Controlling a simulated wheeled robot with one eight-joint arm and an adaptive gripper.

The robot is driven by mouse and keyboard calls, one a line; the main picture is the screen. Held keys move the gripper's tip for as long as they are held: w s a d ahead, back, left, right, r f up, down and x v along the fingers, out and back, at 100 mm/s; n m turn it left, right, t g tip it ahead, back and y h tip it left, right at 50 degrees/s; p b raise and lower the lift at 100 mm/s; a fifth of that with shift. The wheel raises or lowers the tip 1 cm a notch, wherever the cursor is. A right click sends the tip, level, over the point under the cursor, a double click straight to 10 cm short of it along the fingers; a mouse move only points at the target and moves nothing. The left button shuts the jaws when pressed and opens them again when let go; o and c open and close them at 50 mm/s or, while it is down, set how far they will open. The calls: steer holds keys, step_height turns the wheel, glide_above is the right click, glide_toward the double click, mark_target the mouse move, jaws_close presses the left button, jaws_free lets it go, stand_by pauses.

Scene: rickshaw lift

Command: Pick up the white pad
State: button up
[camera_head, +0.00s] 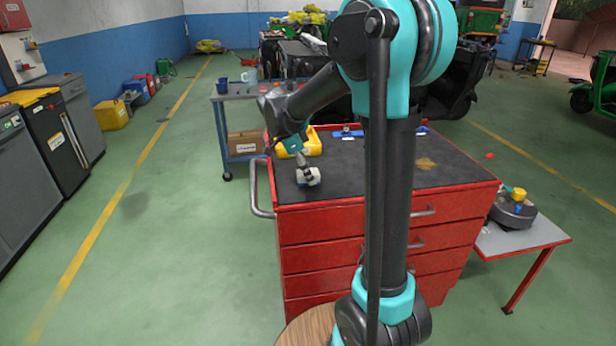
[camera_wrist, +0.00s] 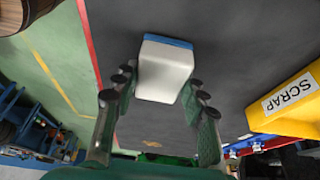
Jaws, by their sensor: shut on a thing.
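The white pad (camera_wrist: 165,72) is a pale block with a blue edge. In the wrist view it sits between the two fingers of my gripper (camera_wrist: 163,88), which is shut on it. In the head view the pad (camera_head: 312,176) shows small and pale under my gripper (camera_head: 306,166), near the left part of the red tool cabinet's black top (camera_head: 345,190). I cannot tell whether it touches the top or hangs just above it.
A yellow bin (camera_head: 313,147), labelled SCRAP in the wrist view (camera_wrist: 290,108), stands behind the pad on the cabinet. A blue item (camera_head: 346,133) lies at the back edge. A side table (camera_head: 520,240) is at the right. The cabinet top's right half is mostly clear.

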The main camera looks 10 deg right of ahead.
step_height(320, 180, up, 19)
stand_by(0.4)
